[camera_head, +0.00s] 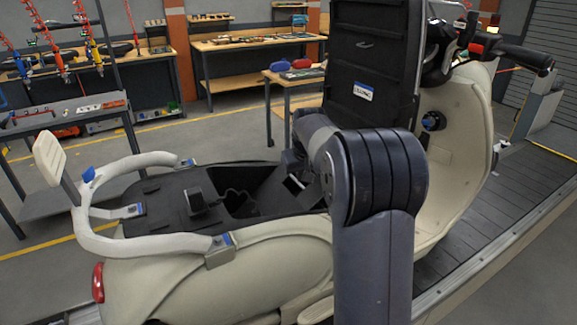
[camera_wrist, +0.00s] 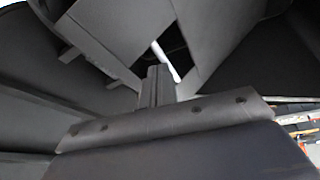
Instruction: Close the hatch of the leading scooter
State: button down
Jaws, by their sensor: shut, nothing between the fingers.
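The cream scooter (camera_head: 280,275) stands on the conveyor with its handlebar at the right. Its black hatch (camera_head: 395,45), with a blue and white label, stands raised and nearly upright. The black storage bay (camera_head: 225,200) below it is open at the top. In the wrist view my gripper (camera_wrist: 158,75) is shut and empty, close to dark panels. I cannot tell which panels belong to the hatch, or whether my gripper touches them.
A white tubular rail (camera_head: 120,242) curves around the scooter's tail. The slatted conveyor (camera_head: 525,185) runs off to the right. Workbenches (camera_head: 255,42) and a small table (camera_head: 293,77) with red and blue items stand behind. Open floor lies between them and the scooter.

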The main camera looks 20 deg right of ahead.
jog(key=w+d+f+y+b, duration=0.1)
jog(key=d+f+b, duration=0.1)
jog(key=d+f, duration=0.3)
jog(key=shift+d+f+g+y+b, duration=0.3)
jog(key=shift+d+f+y+b, duration=0.1)
jog(key=shift+f, duration=1.95)
jog(key=shift+r, duration=0.1)
